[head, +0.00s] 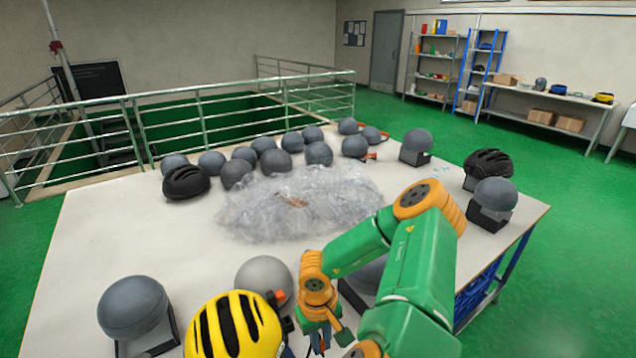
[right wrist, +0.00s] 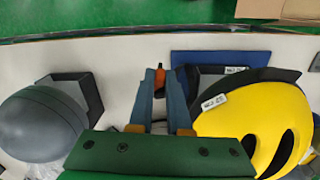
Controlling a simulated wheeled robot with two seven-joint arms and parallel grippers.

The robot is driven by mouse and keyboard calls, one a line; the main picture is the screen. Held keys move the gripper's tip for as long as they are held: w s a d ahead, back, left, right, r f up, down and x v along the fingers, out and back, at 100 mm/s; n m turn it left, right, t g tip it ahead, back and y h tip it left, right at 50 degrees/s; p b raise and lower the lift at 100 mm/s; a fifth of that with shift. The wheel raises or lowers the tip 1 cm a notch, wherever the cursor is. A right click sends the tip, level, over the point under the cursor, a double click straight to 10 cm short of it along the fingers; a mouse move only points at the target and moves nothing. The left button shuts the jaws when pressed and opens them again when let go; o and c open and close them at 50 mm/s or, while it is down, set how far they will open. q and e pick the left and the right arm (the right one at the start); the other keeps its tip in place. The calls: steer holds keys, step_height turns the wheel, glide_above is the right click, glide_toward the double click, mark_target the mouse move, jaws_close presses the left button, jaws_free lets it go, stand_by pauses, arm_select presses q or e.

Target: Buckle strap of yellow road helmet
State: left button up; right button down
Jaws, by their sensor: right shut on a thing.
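The yellow road helmet (head: 238,328) with black vents sits at the front edge of the table in the head view, cut off below. In the right wrist view the yellow helmet (right wrist: 240,112) lies to the right of my fingers, with a dark rim and a small white tag (right wrist: 214,102). My right gripper (head: 320,340) is beside the helmet, on its right. In the right wrist view its fingers (right wrist: 164,85) are shut on a small orange-and-black piece (right wrist: 159,80), seemingly part of the strap. The rest of the strap is mostly hidden. My left gripper is not in view.
A grey headform (head: 133,308) on a dark stand is left of the helmet; another grey headform (head: 264,275) is just behind it. Clear plastic wrap (head: 295,203) covers the table's middle. Several grey headforms and a black helmet (head: 186,182) stand farther back. The left table area is clear.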

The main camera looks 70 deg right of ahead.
steer(key=w+a+f+b, duration=0.1)
steer(key=a+f+b, duration=0.15)
steer(key=a, duration=0.55)
steer(key=a+f+b, duration=0.2)
steer(key=a+b, duration=0.1)
steer(key=a, duration=0.5)
steer(key=w+a+b, duration=0.4)
steer(key=w+a, duration=0.3)
steer(key=w, duration=0.1)
steer(key=w+a, duration=0.4)
steer(key=w, duration=0.5)
steer(key=w+d+r+p, duration=0.1)
steer(key=w+d+r, duration=0.1)
steer(key=w+d, duration=0.1)
steer(key=w+d+r+p, duration=0.1)
steer(key=w+d+r, duration=0.2)
steer(key=d, duration=0.2)
steer(key=w+d+r+p, duration=0.1)
steer(key=w+d+r, duration=0.1)
steer(key=d, duration=0.2)
steer(key=shift+w+r, duration=0.4)
steer(key=shift+f, duration=0.4)
